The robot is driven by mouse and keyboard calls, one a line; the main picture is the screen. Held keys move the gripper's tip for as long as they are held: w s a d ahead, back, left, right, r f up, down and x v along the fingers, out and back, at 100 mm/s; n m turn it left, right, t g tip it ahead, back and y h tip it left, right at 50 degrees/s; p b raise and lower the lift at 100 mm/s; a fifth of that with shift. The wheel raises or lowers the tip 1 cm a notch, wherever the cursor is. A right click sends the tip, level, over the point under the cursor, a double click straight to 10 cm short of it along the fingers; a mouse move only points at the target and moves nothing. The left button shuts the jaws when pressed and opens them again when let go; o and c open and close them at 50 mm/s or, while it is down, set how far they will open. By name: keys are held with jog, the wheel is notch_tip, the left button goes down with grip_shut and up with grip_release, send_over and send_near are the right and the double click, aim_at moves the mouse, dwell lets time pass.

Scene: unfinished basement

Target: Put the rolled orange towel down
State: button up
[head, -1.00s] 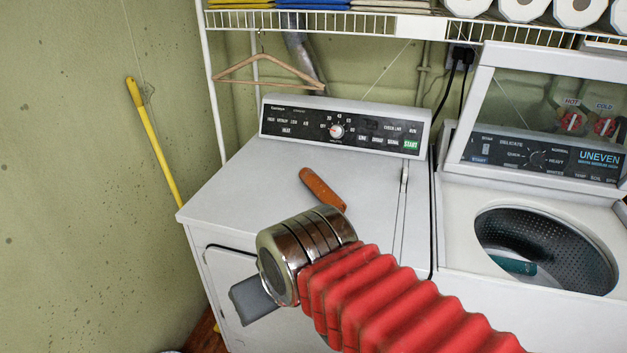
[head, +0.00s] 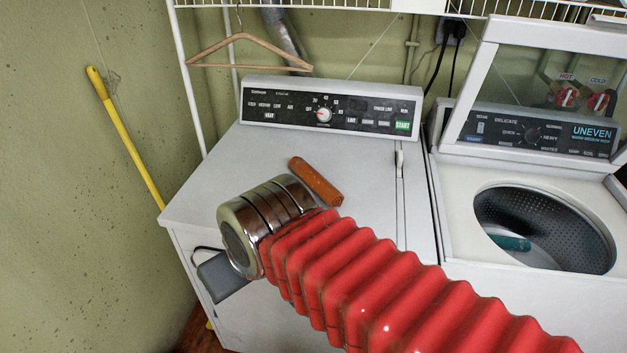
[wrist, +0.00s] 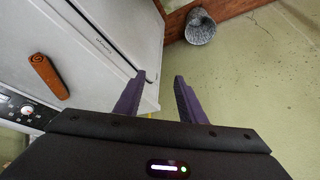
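The rolled orange towel (head: 316,182) lies on the white top of the dryer (head: 225,175), behind my arm's metal wrist in the head view. It also shows at the left of the wrist view (wrist: 48,76), apart from my gripper. My gripper (wrist: 159,78) has its two purple fingers spread with nothing between them. In the head view most of the gripper is hidden behind the metal wrist, near the dryer's front left edge.
An open-lidded washer (head: 455,215) stands right of the dryer. A wooden hanger (head: 250,50) hangs from the wire shelf (head: 380,6) above. A yellow pole (head: 130,145) leans on the left wall. A silver duct (wrist: 200,27) shows in the wrist view. The dryer top around the towel is clear.

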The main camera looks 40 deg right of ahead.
jog(key=o, duration=0.3)
jog(key=shift+w+d+r, duration=0.3)
jog(key=shift+w, duration=0.15)
jog(key=o, duration=0.5)
jog(key=shift+g, duration=0.3)
jog(key=w+d+r, duration=0.1)
jog(key=w, duration=0.1)
jog(key=w+d, duration=0.1)
jog(key=d, duration=0.1)
jog(key=w+d+r, duration=0.1)
jog(key=w, duration=0.1)
jog(key=shift+w+d+r, duration=0.3)
jog(key=shift+w, duration=0.05)
jog(key=shift+c, duration=0.2)
jog(key=m, duration=0.1)
send_over(315, 174)
jog(key=s, duration=0.5)
jog(key=f, duration=0.2)
jog(key=shift+a+r+h, duration=0.1)
jog(key=shift+a+h, duration=0.1)
jog(key=shift+h, duration=0.1)
jog(key=shift+g, duration=0.3)
jog(key=shift+x, duration=4.3)
